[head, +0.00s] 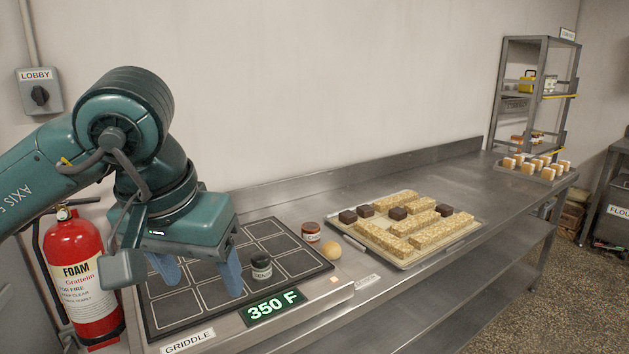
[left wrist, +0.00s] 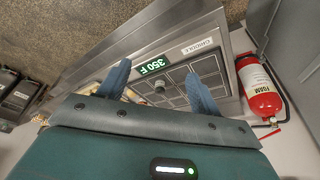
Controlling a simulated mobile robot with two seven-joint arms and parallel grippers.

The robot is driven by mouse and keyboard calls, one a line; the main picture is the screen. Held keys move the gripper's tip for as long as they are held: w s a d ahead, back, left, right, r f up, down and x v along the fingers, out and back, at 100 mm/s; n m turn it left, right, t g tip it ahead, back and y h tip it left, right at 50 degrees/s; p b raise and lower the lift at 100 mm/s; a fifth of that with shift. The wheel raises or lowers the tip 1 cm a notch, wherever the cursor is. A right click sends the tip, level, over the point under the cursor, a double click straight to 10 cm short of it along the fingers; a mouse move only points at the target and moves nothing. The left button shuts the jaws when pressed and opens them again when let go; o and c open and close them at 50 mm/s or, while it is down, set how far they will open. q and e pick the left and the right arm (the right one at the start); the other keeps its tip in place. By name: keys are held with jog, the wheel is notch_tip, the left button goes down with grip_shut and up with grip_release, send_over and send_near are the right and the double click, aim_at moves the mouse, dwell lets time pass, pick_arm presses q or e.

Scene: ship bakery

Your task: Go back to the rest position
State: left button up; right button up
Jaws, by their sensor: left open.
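My left gripper (head: 205,275) hangs over the griddle (head: 185,305) with its two blue fingers apart and nothing between them. It also shows in the left wrist view (left wrist: 158,85), fingers spread above the gridded black plate. A dark jar with a white label (head: 261,270) stands on the griddle just right of the fingers. A round dark lid top shows between the fingers in the left wrist view (left wrist: 159,87), some way below them. My right gripper is in neither view.
A red fire extinguisher (head: 82,275) stands left of the griddle. A reddish jar (head: 311,232), a yellow ball (head: 333,251) and a tray (head: 405,262) of bars and dark cubes lie to the right. A shelf rack (head: 497,95) stands at the far right. Bare counter (head: 490,195) lies beyond the tray.

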pick_arm(q)
jog(key=s+d+f+n+g+h+p, duration=0.1)
jog(key=s+d+n+g+h, duration=0.3)
jog(key=s+d+g+h, duration=0.3)
jog(key=s+d+f+n+g+h, duration=0.2)
jog(key=s+d+n+g+h, duration=0.3)
jog(key=d, duration=0.4)
jog(key=w+a+r+n+t+h, duration=0.1)
jog(key=w+n+t+h, duration=0.45)
jog(key=n, duration=0.65)
jog(key=w+a+r+n+t+h, duration=0.1)
jog(key=w+a+n+t+h, duration=0.15)
jog(key=n+t+h, duration=0.7)
jog(key=w+a+f+n+t+y+p, duration=0.1)
jog(key=w+a+f+n+t+y, duration=0.2)
jog(key=f+n+t+y, duration=0.7)
jog(key=w+a+f+n+t+y, duration=0.2)
jog(key=w+a+f+n+y, duration=0.25)
jog(key=n, duration=1.25)
jog(key=s+a+f+n+g+y, duration=0.3)
jog(key=s+f+n, duration=0.4)
jog(key=f, duration=0.5)
jog(key=s+a+f+n+g+y, duration=0.3)
jog(key=s+f+n+g+y, duration=0.2)
jog(key=f, duration=0.7)
jog(key=shift+s+a+n+y+p, duration=0.15)
jog(key=shift+s+n+y+p, duration=0.25)
jog(key=shift+s+n+y, duration=0.65)
jog(key=shift+s+r, duration=0.1)
